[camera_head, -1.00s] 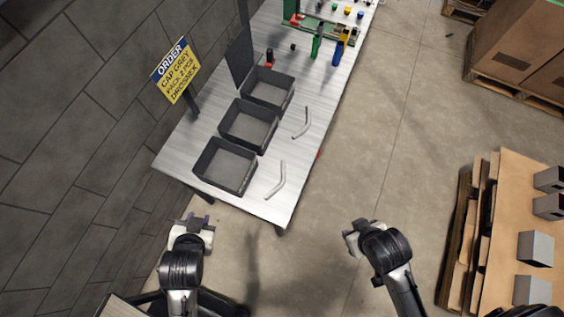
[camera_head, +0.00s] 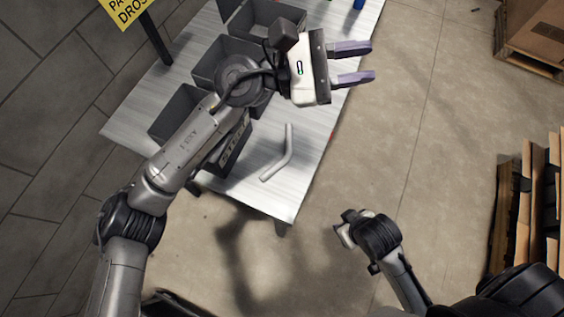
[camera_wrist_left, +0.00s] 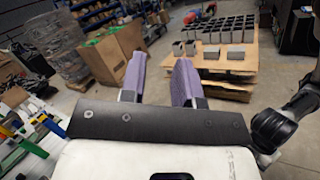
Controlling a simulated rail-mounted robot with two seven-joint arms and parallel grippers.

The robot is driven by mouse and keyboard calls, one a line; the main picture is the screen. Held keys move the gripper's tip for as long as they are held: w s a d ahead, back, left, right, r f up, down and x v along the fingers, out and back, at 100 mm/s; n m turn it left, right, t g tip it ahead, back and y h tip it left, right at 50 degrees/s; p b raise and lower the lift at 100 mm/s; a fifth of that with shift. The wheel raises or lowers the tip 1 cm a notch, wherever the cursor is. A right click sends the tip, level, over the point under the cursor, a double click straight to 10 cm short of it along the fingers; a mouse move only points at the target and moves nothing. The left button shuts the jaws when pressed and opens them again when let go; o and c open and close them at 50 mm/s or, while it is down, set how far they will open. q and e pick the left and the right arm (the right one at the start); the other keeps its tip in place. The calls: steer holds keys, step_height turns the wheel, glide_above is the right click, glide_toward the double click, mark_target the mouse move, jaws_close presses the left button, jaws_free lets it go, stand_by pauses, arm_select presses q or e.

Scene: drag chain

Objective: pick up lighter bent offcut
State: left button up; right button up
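One bent grey offcut (camera_head: 290,152) lies on the near end of the metal table (camera_head: 262,196), in front of the bins. A second bent offcut is not visible now; my left arm and gripper cover that stretch of table. My left gripper (camera_head: 372,63) is above the table's right edge, up and right of the visible offcut, with its purple fingers apart and empty. The fingers also show in the left wrist view (camera_wrist_left: 160,82), pointing across the room. My right gripper (camera_head: 345,230) is low over the floor, right of the table; its fingers are unclear.
Dark bins (camera_head: 176,108) stand in a row along the table's left side, partly behind my left arm. A yellow order sign (camera_head: 124,8) stands at upper left. Pallets (camera_head: 535,200) are at right.

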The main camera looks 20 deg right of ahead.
arm_select(q)
step_height(320, 180, down, 11)
steer(key=d+m+y+b, duration=0.2)
steer(key=m+y+b, duration=0.4)
steer(key=m, duration=0.1)
steer(key=m+t+y+b, duration=0.6)
steer(key=t+y+b, duration=0.1)
steer(key=y+b, duration=0.45)
glide_toward(289, 143)
steer(key=f+b, duration=0.2)
steer(key=f, duration=0.1)
steer(key=f+b, duration=0.1)
steer(key=shift+s+d+f, duration=0.2)
steer(key=shift+d+f, duration=0.05)
steer(key=f+b, duration=0.4)
steer(key=shift+d+f, duration=0.1)
steer(key=shift+d, duration=0.1)
steer(key=shift+s+d+f, duration=0.1)
steer(key=shift+s+f, duration=0.05)
steer(key=shift+f, duration=0.3)
arm_select(e)
step_height(289, 143, down, 28)
steer(key=shift+d+r, duration=0.15)
steer(key=shift+r, duration=0.05)
arm_select(q)
steer(key=shift+r, duration=0.1)
jaws_close()
